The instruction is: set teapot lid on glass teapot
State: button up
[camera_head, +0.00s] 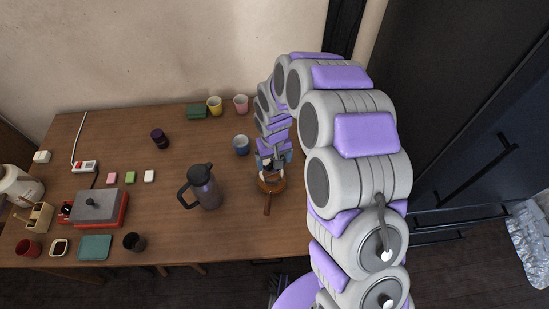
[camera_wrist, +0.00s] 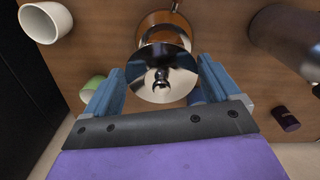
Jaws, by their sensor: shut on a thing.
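My gripper (camera_wrist: 162,80) is shut on the teapot lid (camera_wrist: 150,88), a shiny round metal disc with a small dark knob, held between the two blue fingers. The glass teapot (camera_wrist: 150,22), amber-brown, shows partly beyond the lid at the top of the wrist view; the lid hides the rest. In the head view the teapot (camera_head: 272,185) stands on the table with its handle toward the front, just below my gripper (camera_head: 270,165). The lid is hard to make out there. I cannot tell whether lid and teapot touch.
A dark jug (camera_head: 203,187) stands left of the teapot. A blue cup (camera_head: 240,145), yellow cup (camera_head: 214,106) and pink cup (camera_head: 241,104) stand behind. A dark purple jar (camera_head: 160,139) and a red-and-grey appliance (camera_head: 97,207) are farther left.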

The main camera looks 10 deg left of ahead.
aim_at(272, 164)
jog(key=shift+a+f, duration=0.15)
jog(key=shift+a, duration=0.75)
jog(key=shift+d, duration=0.35)
jog(key=shift+d+f, duration=0.3)
jog(key=shift+d, duration=0.3)
jog(key=shift+d+f, duration=0.1)
jog(key=shift+f, duration=0.2)
jog(key=f, duration=0.1)
jog(key=a+f, duration=0.1)
jog(key=f, duration=0.2)
jog(key=shift+a, duration=0.35)
jog(key=shift+d+f, duration=0.2)
jog(key=shift+d, duration=0.1)
jog(key=shift+a, duration=0.15)
jog(key=shift+d, duration=0.45)
jog(key=shift+a, duration=0.2)
